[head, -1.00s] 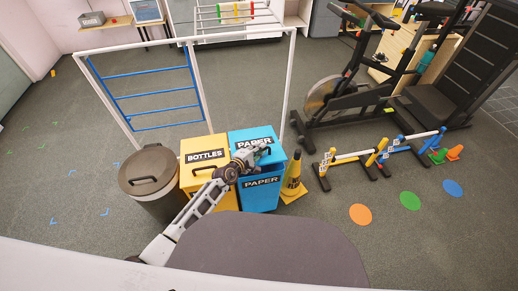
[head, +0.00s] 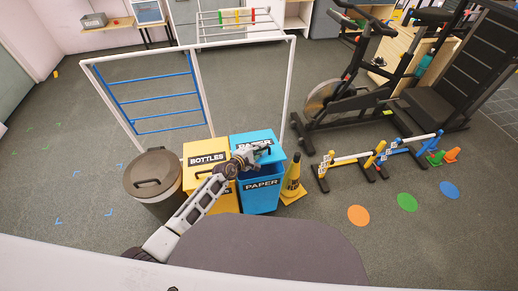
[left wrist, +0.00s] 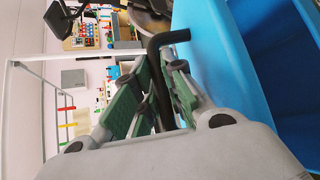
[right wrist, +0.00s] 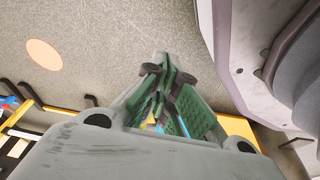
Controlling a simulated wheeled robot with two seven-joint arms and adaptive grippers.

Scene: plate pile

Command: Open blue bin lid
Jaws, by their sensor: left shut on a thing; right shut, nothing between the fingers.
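The blue PAPER bin (head: 262,202) stands between the yellow bin and the yellow cone. Its blue lid (head: 273,156) is tilted up at the front, with a darker gap between lid and front wall. My left gripper (head: 256,152) is over the lid, shut on its black handle. In the left wrist view the black handle (left wrist: 168,37) runs between the green-padded fingers, and the blue lid (left wrist: 205,50) is beside them. My right gripper (right wrist: 166,68) is shut and empty above the floor, seen only in its wrist view. The lid's far edge is partly hidden.
The yellow BOTTLES bin (head: 208,160) and a round grey-brown bin (head: 152,178) stand left of the blue bin. A yellow cone (head: 292,180) is close on its right. A white frame (head: 290,85) stands behind. Low hurdles (head: 350,160) are farther right.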

